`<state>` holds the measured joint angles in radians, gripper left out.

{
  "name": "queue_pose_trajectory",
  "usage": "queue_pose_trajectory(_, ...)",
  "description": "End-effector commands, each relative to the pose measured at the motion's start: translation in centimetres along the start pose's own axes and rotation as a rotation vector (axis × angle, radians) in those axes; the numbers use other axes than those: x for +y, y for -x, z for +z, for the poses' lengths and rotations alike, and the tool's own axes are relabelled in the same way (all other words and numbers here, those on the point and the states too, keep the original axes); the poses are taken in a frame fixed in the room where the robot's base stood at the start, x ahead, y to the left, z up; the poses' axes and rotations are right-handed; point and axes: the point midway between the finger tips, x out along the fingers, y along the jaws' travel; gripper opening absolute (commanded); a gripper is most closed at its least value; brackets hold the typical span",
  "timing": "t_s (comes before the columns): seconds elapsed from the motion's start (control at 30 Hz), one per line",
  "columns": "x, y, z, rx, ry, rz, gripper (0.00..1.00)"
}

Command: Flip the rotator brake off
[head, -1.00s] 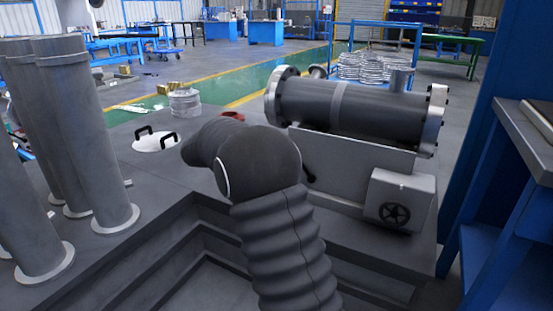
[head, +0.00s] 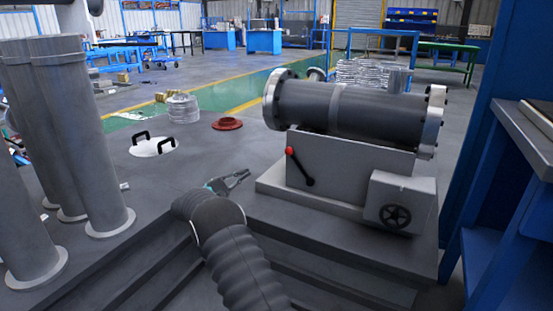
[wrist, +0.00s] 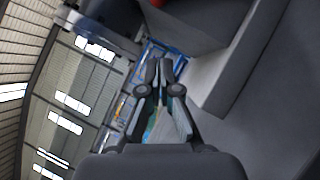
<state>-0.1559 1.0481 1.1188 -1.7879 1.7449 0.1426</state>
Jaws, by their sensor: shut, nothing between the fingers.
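The brake lever (head: 300,166) is a short black bar with a red ball knob (head: 290,151). It sits on the side plate of the rotator (head: 350,160), tilted up and to the left from its black pivot. My gripper (head: 243,175) is left of the lever and a little lower, apart from it, above the grey platform. Its fingers are shut and empty. In the wrist view the closed fingers (wrist: 160,75) show in the middle. A red patch at that view's top edge is too cut off to identify.
A dark flanged shell (head: 345,108) lies on the rotator, above the lever. A grey box with a black handwheel (head: 395,217) is at the right. A red flanged ring (head: 227,124) and a white two-handled lid (head: 153,147) lie behind my gripper. Tall grey pipes (head: 85,130) stand left.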

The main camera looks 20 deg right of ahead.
Motion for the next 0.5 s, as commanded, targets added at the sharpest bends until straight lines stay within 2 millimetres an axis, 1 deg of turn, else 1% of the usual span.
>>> queue_pose_trajectory(0.13,0.0,-0.3,0.0,0.000,0.000,-0.001,0.00)
queue_pose_trajectory(0.27,0.0,-1.4,0.0,-0.001,0.000,-0.002,0.00)
queue_pose_trajectory(0.37,-0.1,-3.0,0.1,-0.002,0.001,-0.003,0.00)
queue_pose_trajectory(0.5,-0.1,-5.6,0.1,-0.002,0.000,-0.003,0.00)
